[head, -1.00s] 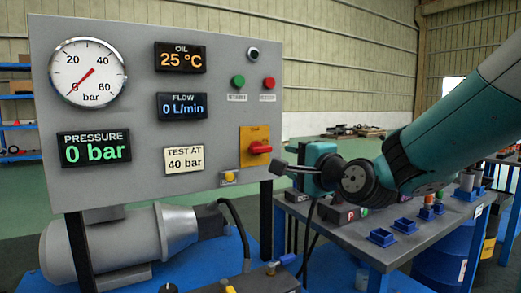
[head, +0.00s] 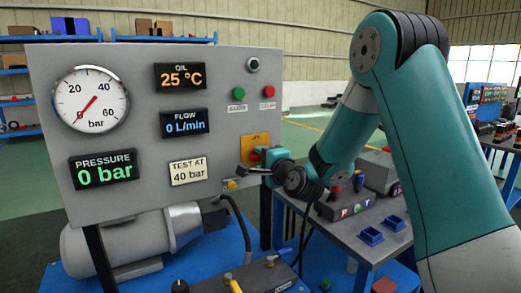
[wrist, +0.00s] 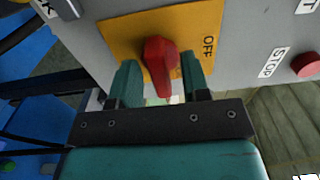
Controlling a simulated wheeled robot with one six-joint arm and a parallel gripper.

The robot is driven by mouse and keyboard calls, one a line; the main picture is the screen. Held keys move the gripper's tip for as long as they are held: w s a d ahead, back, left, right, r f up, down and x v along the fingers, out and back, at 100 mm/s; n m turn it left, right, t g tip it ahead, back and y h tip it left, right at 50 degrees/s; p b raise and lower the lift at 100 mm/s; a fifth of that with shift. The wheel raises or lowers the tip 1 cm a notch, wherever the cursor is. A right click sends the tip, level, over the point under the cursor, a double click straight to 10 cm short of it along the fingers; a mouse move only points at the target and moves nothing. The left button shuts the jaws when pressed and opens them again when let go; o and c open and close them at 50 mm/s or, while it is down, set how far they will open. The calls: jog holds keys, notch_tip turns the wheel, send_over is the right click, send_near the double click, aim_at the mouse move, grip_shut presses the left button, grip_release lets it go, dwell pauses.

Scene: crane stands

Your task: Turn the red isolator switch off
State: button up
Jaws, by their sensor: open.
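The red isolator switch (wrist: 160,66) sits on a yellow plate (wrist: 118,32) marked OFF on the grey panel. In the wrist view its handle stands between the two teal fingers of my gripper (wrist: 160,80), which is open around it. A gap shows beside the handle, and I cannot tell whether a finger touches it. The handle points roughly along the fingers, not at the OFF label. In the head view my gripper (head: 262,162) is at the panel's lower right and hides most of the switch; the yellow plate (head: 250,140) shows partly.
The panel (head: 140,70) carries a gauge and displays reading 0 bar and 0 L/min. A red stop button (wrist: 306,64) is right of the switch. A small yellow knob (head: 231,184) is below left. A bench with blue trays (head: 370,236) stands at right.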

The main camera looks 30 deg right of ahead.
jog(key=shift+w, duration=0.45)
jog(key=shift+c, duration=0.2)
grip_shut()
